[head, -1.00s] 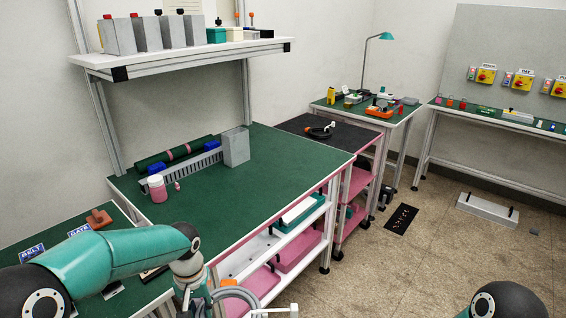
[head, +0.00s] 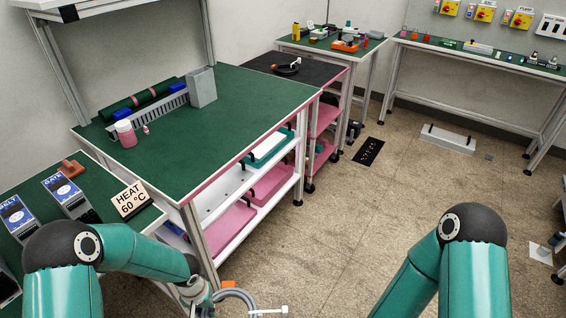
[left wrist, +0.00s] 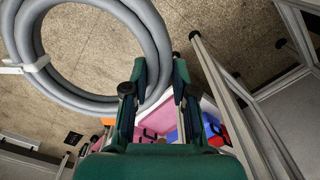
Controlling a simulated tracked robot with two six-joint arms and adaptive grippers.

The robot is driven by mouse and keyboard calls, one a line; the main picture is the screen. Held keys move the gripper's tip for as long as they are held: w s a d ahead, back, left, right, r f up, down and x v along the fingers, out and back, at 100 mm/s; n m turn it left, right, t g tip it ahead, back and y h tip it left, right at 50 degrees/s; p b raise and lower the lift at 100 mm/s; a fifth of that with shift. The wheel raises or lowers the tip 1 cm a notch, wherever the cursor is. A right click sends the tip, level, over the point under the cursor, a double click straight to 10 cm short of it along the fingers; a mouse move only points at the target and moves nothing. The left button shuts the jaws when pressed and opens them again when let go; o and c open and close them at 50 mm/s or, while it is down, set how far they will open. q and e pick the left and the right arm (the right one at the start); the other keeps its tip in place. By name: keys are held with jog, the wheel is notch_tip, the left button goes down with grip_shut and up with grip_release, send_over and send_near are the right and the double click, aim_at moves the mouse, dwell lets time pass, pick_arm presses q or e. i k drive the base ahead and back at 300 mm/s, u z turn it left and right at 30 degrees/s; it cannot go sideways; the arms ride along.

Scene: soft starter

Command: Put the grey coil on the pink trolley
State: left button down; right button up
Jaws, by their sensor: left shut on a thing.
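The grey coil (head: 240,296) shows only in part at the bottom of the head view, with a white tie on it. In the left wrist view the coil (left wrist: 168,45) is a large grey ring whose lower right side lies between my fingers. My left gripper (left wrist: 155,85) is shut on it; in the head view it shows at the bottom edge (head: 203,300). A trolley with a black top and pink shelves (head: 325,117) stands beyond the green bench. My right arm shows, but its gripper is out of view.
The green bench (head: 230,120) stands ahead, with pink trays on its lower shelf. A dark cable with an orange part (head: 287,68) lies on the black top. A pale block (head: 447,139) and a black floor plate (head: 369,151) lie on the floor.

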aim_at(310, 77)
jog(key=z, duration=0.55)
jog(key=k, duration=1.05)
jog(key=z, duration=0.9)
jog(key=i, duration=1.55)
jog(key=z, duration=0.2)
jog(key=i, duration=2.3)
jog(key=u, duration=0.35)
jog(key=i, duration=1.15)
jog(key=u, duration=0.9)
jog(key=i, duration=0.85)
jog(key=u, duration=1.15)
jog(key=i, duration=0.8)
jog(key=u, duration=0.55)
